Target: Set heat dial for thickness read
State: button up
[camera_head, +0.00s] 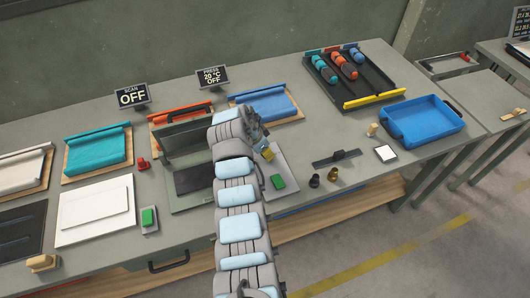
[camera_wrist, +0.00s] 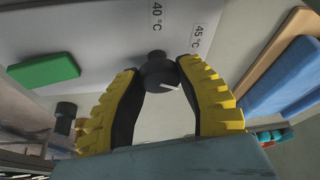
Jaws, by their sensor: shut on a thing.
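My gripper (camera_wrist: 160,82) has its yellow, black-padded fingers on either side of a black round dial (camera_wrist: 157,69) and is shut on it. The dial carries a short white pointer mark, on its lower right in the wrist view. The pale panel (camera_wrist: 95,35) around it bears the labels 40 °C (camera_wrist: 157,17) and 45 °C (camera_wrist: 197,36). In the head view my gripper (camera_head: 268,153) is over this panel (camera_head: 290,159), with the dial hidden. The press display (camera_head: 212,77) reads 20 °C OFF. A dark caliper-like gauge (camera_head: 337,157) lies right of the panel.
A green button (camera_wrist: 43,70) is on the panel, also in the head view (camera_head: 277,182). The grey press (camera_head: 187,148) stands just left of my arm. Two small knob-like pieces (camera_head: 332,174) and a blue tray (camera_head: 422,142) are to the right. The scan display (camera_head: 132,96) reads OFF.

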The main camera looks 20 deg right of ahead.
jog(key=shift+f, duration=0.15)
jog(key=o, duration=1.2)
jog(key=shift+o, duration=0.2)
jog(key=v, duration=1.2)
